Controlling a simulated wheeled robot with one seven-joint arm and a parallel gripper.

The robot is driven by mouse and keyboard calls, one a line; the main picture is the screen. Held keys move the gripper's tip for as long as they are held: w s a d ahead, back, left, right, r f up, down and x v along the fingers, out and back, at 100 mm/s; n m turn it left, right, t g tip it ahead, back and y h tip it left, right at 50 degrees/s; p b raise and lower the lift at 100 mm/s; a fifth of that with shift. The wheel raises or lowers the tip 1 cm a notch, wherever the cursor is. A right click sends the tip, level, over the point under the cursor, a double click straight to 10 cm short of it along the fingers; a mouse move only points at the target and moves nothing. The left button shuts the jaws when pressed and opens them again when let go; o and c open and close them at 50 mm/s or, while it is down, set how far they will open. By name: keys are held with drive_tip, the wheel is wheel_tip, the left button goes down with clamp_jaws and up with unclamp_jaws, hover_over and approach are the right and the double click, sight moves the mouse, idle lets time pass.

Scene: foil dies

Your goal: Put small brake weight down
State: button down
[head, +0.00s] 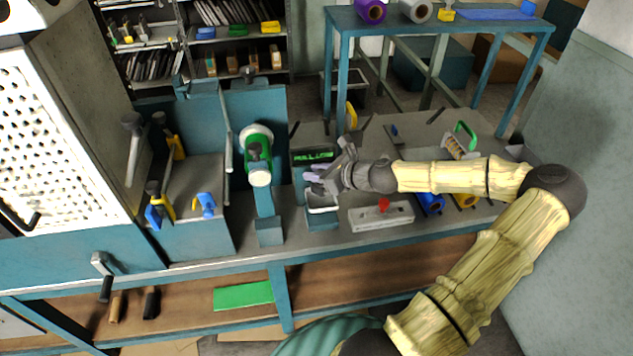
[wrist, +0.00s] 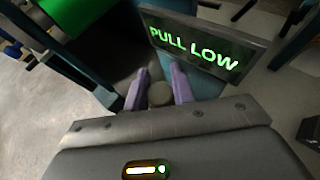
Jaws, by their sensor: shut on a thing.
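My gripper (head: 318,176) is at the middle of the workbench, in front of the small display. In the wrist view its two purple fingers (wrist: 159,88) are shut on a small round grey-brown weight (wrist: 159,94). In the head view the fingers hide the weight. The gripper is over or just beside a small blue holder with a pale open top (head: 322,218). I cannot tell whether the weight touches anything below it.
The display (wrist: 205,46) reads "PULL LOW" and stands close beyond the fingers; it also shows in the head view (head: 312,155). A blue stand with a green and white roll (head: 257,165) is to the left. A grey block with a red knob (head: 381,216) lies to the right.

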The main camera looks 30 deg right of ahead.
drive_tip(key=shift+f, duration=1.75)
drive_tip(key=c, duration=1.2)
unclamp_jaws()
drive_tip(key=shift+f, duration=0.1)
drive_tip(key=v, duration=1.2)
drive_tip(key=shift+a, duration=0.1)
